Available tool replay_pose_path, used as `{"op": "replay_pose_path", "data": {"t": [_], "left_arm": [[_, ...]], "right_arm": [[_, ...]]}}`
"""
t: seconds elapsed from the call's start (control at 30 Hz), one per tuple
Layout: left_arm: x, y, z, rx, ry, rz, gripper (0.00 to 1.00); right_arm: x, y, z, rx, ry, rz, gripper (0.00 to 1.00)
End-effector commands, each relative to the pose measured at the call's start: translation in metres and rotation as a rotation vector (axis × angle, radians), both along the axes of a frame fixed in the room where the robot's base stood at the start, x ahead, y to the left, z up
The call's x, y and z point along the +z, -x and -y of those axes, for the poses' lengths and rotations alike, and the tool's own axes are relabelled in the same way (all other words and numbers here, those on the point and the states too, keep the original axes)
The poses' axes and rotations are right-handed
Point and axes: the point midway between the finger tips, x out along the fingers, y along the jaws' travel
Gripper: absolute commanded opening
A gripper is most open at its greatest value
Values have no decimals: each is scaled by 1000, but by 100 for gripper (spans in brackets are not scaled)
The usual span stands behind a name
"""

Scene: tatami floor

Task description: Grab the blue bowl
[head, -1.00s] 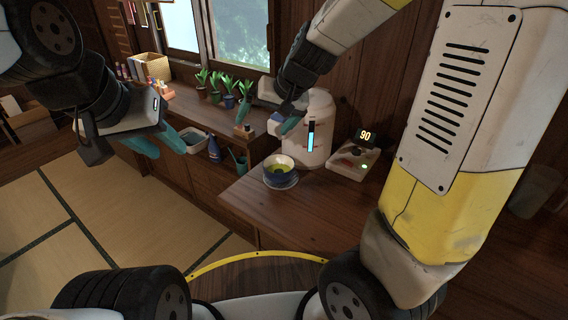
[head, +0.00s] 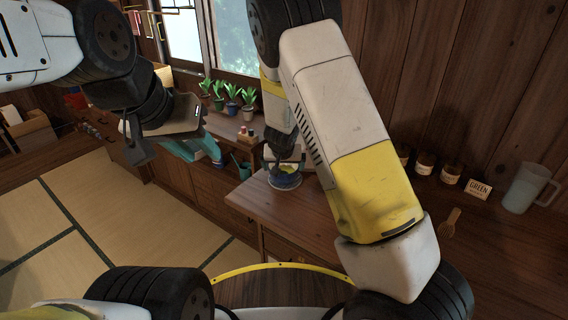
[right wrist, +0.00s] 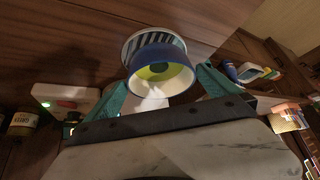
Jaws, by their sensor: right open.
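The blue bowl (head: 287,182) stands near the front left corner of the wooden counter. In the right wrist view the bowl (right wrist: 146,65) shows a blue outside, a pale inside and yellow-green at the bottom, with a striped round piece (right wrist: 135,38) behind it. My right gripper (right wrist: 163,78) is open, with one teal finger on each side of the bowl. I cannot tell whether the fingers touch it. In the head view my right arm partly hides this gripper (head: 286,166). My left gripper (head: 198,147) is open and empty, away from the bowl to the left.
Potted plants (head: 232,97) line the windowsill shelf. Small jars (head: 424,163), a GREEN sign (head: 478,188), a clear jug (head: 524,188) and a wooden whisk or fork (head: 450,222) are on the right. Tatami floor (head: 130,220) lies open at left.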

Motion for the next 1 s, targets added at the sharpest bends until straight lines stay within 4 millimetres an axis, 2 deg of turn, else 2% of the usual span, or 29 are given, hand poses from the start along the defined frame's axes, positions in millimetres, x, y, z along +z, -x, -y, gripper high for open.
{"op": "replay_pose_path", "data": {"t": [0.3, 0.63, 0.67, 1.0], "left_arm": [[0, 0, 0, 0, 0, 0, 36], [0, 0, 0, 0, 0, 0, 36], [0, 0, 0, 0, 0, 0, 36], [0, 0, 0, 0, 0, 0, 36]], "right_arm": [[-38, -23, 2, -1, -1, -3, 100], [-45, -28, 1, 0, -1, -2, 100], [-45, -28, 1, 0, -1, -2, 96], [-44, -29, 1, 0, -1, 0, 32]]}}
